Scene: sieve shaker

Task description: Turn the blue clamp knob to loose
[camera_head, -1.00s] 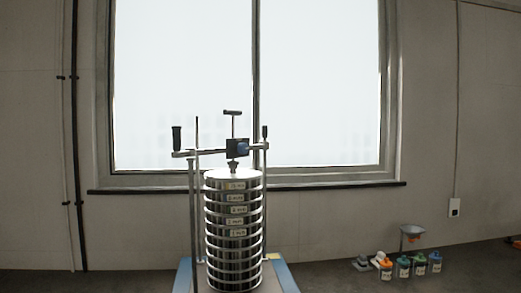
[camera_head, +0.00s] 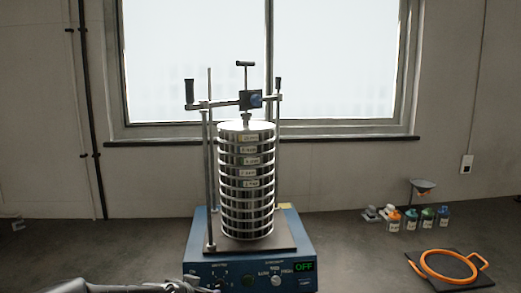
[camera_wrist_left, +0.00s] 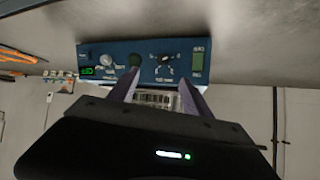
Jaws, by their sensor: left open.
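The blue clamp knob (camera_head: 256,101) sits on the dark clamp block on the crossbar above the sieve stack (camera_head: 232,190). Whether it is tight or loose cannot be told. The stack of silver sieves stands upright on the blue shaker base (camera_head: 225,262). My left gripper (camera_head: 205,288) is at the bottom edge of the head view, low in front of the base and far below the knob. In the left wrist view its open fingers (camera_wrist_left: 160,82) point at the control panel (camera_wrist_left: 152,65), with nothing between them. The clamp knob is not seen there. My right gripper is not in view.
The panel has dials and a green OFF display (camera_head: 304,266). Upright rods and a black-handled crossbar (camera_head: 205,104) surround the stack top. Several small bottles (camera_head: 427,218) and an orange ring (camera_head: 448,267) on a dark mat lie to the right. The bench at left is mostly clear.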

